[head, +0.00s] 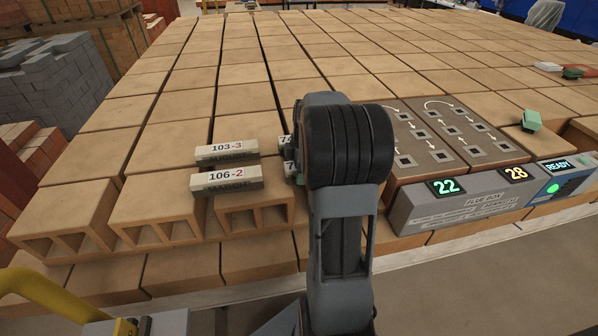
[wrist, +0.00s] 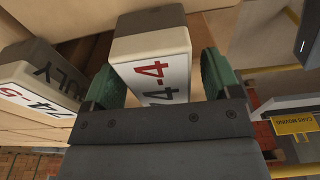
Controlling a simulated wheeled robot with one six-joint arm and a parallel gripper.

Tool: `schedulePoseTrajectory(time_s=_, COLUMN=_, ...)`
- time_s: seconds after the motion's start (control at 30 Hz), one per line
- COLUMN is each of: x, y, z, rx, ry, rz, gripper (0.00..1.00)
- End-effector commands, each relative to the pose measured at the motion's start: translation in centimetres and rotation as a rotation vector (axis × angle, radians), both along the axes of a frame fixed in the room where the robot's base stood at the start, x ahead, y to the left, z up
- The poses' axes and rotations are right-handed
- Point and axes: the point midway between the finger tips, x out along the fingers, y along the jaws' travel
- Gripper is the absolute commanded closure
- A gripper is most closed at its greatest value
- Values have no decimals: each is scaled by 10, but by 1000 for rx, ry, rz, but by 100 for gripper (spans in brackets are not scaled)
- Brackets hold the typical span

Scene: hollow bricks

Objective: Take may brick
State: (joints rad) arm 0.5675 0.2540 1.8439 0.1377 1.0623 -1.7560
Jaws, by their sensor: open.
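No brick with a readable MAY label shows in either view. In the wrist view, a pale brick marked 74-4 (wrist: 155,60) lies between the green fingers of my gripper (wrist: 160,78). The fingers are open, one on each side of it; I cannot tell whether they touch it. Its month name is not visible. To its left is a brick marked 74-5 JULY (wrist: 40,88). In the head view my arm hides most of these two bricks and the gripper.
In the head view, bricks marked 103-3 AUGUST (head: 227,150) and 106-2 MARCH (head: 227,180) sit left of my arm on large tan hollow blocks (head: 150,215). A grey flue box (head: 455,208) with lit 22, 28 and READY displays stands right. A green piece (head: 531,120) lies beyond it.

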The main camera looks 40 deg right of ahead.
Motion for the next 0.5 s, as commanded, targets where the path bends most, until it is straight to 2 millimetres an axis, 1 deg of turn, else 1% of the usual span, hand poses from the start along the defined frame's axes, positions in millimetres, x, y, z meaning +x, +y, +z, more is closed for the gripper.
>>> schedulePoseTrajectory(time_s=0.23, x=0, y=0, z=-1, rx=0, ry=0, rz=0, gripper=17)
schedulePoseTrajectory(time_s=0.5, x=0, y=0, z=-1, rx=0, ry=0, rz=0, gripper=43)
